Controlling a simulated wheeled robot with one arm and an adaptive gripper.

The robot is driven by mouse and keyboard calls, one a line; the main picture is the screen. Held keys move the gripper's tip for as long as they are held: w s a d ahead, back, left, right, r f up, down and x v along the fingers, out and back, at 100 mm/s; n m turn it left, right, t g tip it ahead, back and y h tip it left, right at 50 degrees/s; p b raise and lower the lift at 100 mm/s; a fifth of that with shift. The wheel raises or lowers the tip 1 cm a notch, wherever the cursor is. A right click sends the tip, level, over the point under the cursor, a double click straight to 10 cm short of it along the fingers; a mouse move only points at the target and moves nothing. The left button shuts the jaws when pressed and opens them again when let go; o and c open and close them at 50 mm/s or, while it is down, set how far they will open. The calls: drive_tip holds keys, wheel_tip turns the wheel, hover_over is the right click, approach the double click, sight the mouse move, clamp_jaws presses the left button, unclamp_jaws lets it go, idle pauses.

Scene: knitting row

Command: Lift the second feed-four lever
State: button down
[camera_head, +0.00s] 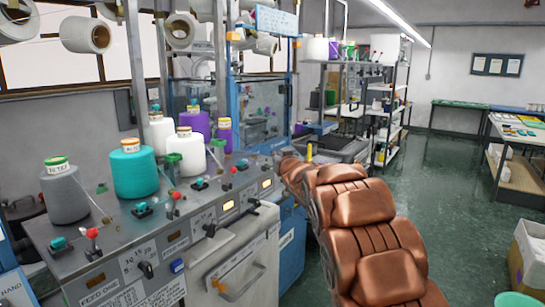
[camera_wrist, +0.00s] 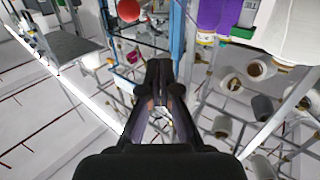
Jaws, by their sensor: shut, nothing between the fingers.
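In the head view a grey machine console (camera_head: 105,200) runs away from me along the left. Several red-knobbed levers stand on its top: a near one (camera_head: 92,233), a middle one (camera_head: 175,196) and a far one (camera_head: 233,170). Black handles stick out of the front panel, such as a near one (camera_head: 146,268) and a far one (camera_head: 253,203). The near label reads "FEED ONE"; the farther labels are too small to read, so I cannot tell which lever is the second feed-four one. My gripper (camera_wrist: 158,68) is shut and empty in the wrist view, touching nothing visible.
Yarn cones stand on the console: grey (camera_head: 64,190), teal (camera_head: 134,170), white (camera_head: 186,152) and purple. White spools (camera_head: 85,35) hang above. A shelf rack (camera_head: 388,105) stands behind, and a table (camera_head: 515,130) at right.

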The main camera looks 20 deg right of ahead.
drive_tip(key=s+r+b, duration=0.1)
drive_tip(key=s+b, duration=0.2)
drive_tip(key=s, duration=0.7)
drive_tip(key=shift+s+a+r, duration=0.2)
drive_tip(key=shift+s+r, duration=0.05)
drive_tip(key=shift+s, duration=0.15)
